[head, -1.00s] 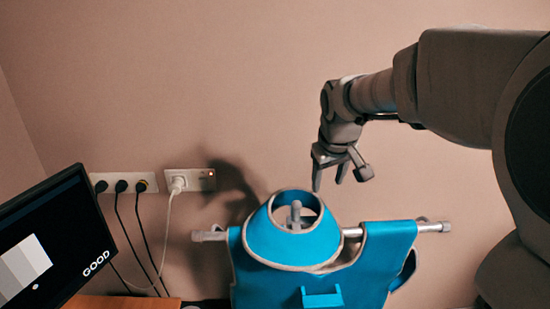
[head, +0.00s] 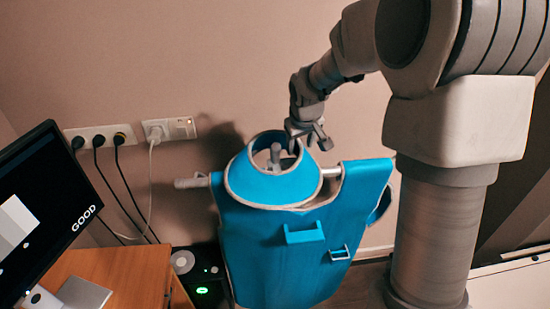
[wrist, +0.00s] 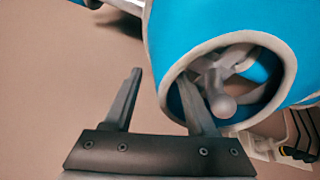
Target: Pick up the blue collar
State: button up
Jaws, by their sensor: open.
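The blue collar (head: 252,188) with grey edging sits on top of a blue apron (head: 265,258), around the upright peg (head: 275,155) of a grey stand. My gripper (head: 312,146) is open at the right side of the collar's neck opening. In the wrist view the collar (wrist: 187,28) fills the upper right. There, the right finger of my gripper (wrist: 161,76) overlaps the collar's opening and the left finger is outside it, with the grey rim between them. I cannot tell whether either finger touches the collar.
The stand's horizontal bar (head: 190,183) sticks out at the left. A monitor (head: 45,205) and wooden desk (head: 125,270) stand at the left. Sockets with cables (head: 100,135) are on the wall behind. A black device (head: 203,272) is low beside the apron.

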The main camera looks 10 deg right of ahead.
jog(key=c, duration=0.9)
grip_shut()
jog(key=shift+r, duration=0.1)
